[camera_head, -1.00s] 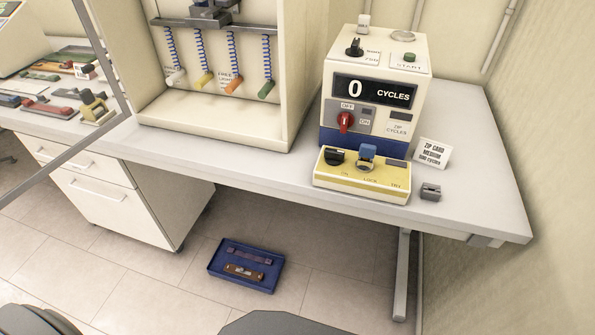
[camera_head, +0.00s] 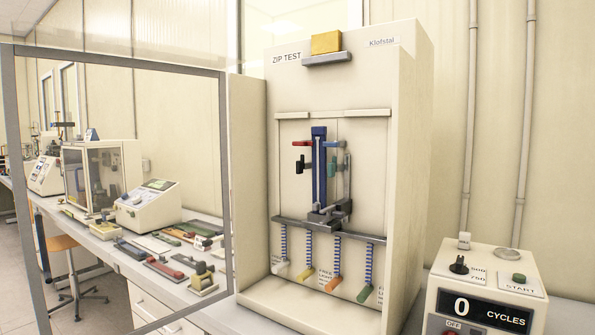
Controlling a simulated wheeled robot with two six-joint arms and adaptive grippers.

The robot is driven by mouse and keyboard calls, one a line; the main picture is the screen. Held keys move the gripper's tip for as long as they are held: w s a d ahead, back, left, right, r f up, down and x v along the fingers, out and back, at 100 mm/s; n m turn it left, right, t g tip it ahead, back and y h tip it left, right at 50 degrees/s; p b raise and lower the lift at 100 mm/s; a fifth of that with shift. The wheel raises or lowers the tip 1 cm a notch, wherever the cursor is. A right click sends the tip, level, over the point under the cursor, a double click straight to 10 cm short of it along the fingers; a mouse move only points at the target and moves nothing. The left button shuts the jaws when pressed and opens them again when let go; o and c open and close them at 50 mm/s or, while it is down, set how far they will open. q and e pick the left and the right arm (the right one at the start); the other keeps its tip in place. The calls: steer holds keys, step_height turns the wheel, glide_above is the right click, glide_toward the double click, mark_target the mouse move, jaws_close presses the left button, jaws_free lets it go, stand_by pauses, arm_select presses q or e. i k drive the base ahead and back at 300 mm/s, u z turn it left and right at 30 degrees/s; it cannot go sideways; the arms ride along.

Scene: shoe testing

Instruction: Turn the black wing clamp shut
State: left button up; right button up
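The zip test machine (camera_head: 412,150) stands in the middle, with a blue upright rail (camera_head: 319,165) inside its recess. At the left of the rail, a black wing-shaped piece (camera_head: 301,164) sits below a red lever (camera_head: 302,143). Neither of my grippers is in view.
A grey crossbar (camera_head: 290,224) carries blue springs with coloured tips below the rail. The counter box (camera_head: 489,290) reading 0 cycles stands at the lower right. A metal-framed clear panel (camera_head: 224,180) stands at the left, before a bench with tools and instruments.

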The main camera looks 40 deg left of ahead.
mark_target(300, 164)
steer(key=u, duration=0.05)
steer(key=k, duration=0.15)
steer(key=u, duration=0.85)
steer(key=i, duration=0.9)
steer(key=u, duration=0.55)
